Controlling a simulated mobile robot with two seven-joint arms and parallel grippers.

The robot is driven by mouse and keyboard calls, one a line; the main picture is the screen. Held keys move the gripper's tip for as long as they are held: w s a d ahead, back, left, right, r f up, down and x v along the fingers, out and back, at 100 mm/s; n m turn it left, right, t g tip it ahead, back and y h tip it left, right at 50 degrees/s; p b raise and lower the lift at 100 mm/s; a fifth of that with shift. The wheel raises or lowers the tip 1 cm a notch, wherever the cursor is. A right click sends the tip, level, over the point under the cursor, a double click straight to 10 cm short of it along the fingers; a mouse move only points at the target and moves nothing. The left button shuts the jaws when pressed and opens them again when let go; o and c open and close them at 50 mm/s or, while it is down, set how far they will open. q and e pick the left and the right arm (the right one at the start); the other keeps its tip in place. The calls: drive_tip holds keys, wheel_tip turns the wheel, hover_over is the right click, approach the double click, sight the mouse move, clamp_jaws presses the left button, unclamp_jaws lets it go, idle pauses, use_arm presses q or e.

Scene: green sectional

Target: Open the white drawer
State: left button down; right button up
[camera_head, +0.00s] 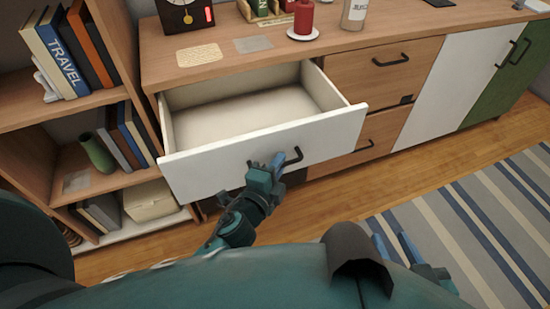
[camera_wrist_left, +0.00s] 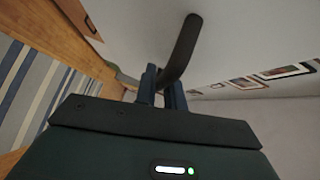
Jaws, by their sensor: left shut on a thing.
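The white drawer (camera_head: 263,150) stands pulled out from the wooden cabinet, and its empty inside shows in the head view. Its black handle (camera_head: 292,157) is on the front face. My left gripper (camera_head: 276,163) is at the handle's left part. In the left wrist view the two blue fingers (camera_wrist_left: 162,88) are closed on the dark handle bar (camera_wrist_left: 181,48). My right gripper (camera_head: 398,243) shows at the bottom, over the floor and rug and away from the drawer. Its fingertips are partly hidden, so its opening is unclear.
The cabinet top (camera_head: 215,50) holds a clock (camera_head: 185,14), a red candle (camera_head: 303,17) and a jar (camera_head: 354,13). A bookshelf (camera_head: 32,112) stands close at the left. Other closed drawers (camera_head: 383,66) are at the right. A striped rug (camera_head: 480,225) lies on the floor.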

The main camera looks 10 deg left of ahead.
use_arm(q)
drive_tip(key=c, duration=1.5)
unclamp_jaws()
use_arm(e)
drive_tip(key=shift+f, duration=0.1)
use_arm(q)
drive_tip(key=shift+s, duration=0.1)
use_arm(e)
drive_tip(key=shift+s, duration=0.1)
